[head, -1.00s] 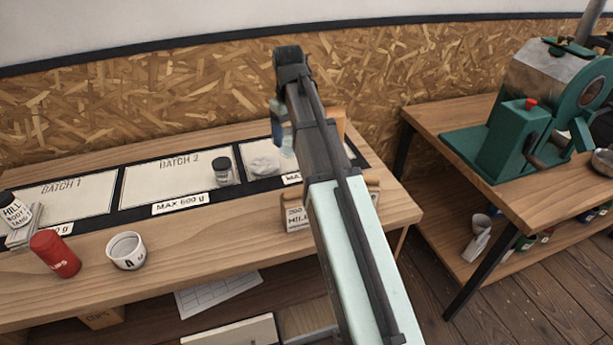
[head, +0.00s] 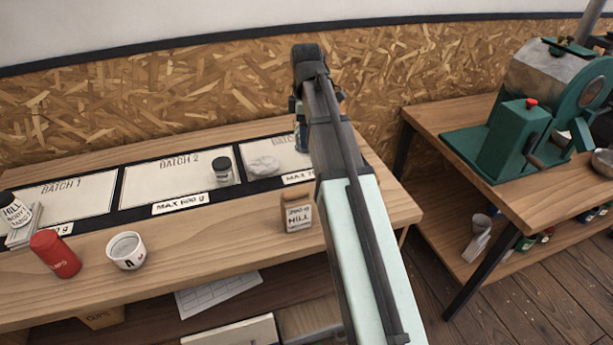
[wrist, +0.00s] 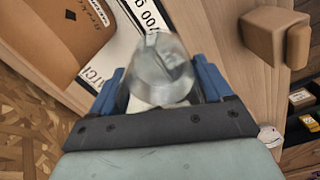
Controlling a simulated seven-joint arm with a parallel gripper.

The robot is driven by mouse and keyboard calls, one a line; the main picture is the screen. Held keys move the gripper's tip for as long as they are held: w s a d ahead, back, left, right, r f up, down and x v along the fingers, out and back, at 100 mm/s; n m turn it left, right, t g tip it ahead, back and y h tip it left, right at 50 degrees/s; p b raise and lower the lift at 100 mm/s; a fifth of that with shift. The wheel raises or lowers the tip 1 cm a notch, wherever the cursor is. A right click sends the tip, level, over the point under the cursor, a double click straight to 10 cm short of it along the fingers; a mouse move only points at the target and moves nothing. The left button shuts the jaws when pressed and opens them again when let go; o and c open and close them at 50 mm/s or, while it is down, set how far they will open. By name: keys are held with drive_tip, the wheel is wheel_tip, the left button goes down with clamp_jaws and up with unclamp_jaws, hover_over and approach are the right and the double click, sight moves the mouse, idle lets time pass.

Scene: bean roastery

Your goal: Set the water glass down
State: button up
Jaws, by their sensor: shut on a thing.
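The clear water glass (wrist: 163,72) shows in the wrist view between the blue fingers of my gripper (wrist: 160,88). My gripper is shut on it. In the head view only a blue part of my gripper (head: 301,138) shows past my arm, over the right mat panel, and the glass is hidden. Below the glass in the wrist view is the white label and pale panel of the batch mat (wrist: 124,45). I cannot tell whether the glass touches the surface.
A crumpled pale cloth (head: 264,166) and a dark-lidded jar (head: 222,171) stand left of my gripper. A small labelled box (head: 297,213) is in front. The Batch 1 panel (head: 70,192) is mostly bare.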

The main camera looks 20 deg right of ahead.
drive_tip(key=n, duration=0.4)
drive_tip(key=shift+f, duration=5)
drive_tip(key=o, duration=1.3)
drive_tip(key=shift+f, duration=0.15)
wheel_tip(320, 180, up, 12)
drive_tip(key=shift+r, duration=0.2)
